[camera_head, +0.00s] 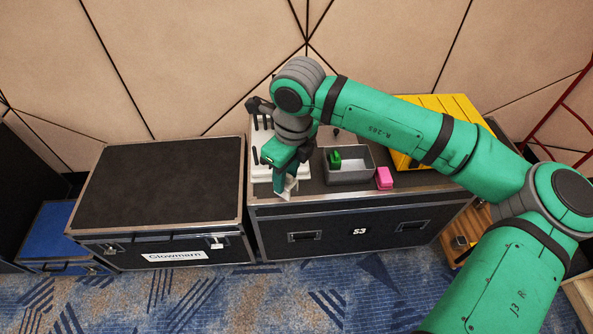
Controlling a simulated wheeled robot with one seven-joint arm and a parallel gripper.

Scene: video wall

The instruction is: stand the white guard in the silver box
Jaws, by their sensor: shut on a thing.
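My gripper (284,190) points down at the front left of the black case marked S3. It is shut on a small white piece, which looks like the white guard (289,186); the fingers hide part of it. The guard is held near the case's front edge, and I cannot tell how high. The silver box (351,178) is an open grey tray to the right of my gripper on the same case. A green block (335,158) is inside it at the left, and the rest of its visible floor is bare.
A pink block (384,178) lies right of the silver box. A white rack with black pegs (262,166) stands behind my gripper, partly hidden. A yellow slatted crate (440,110) is behind my arm. The left black case (160,185) has a clear top.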

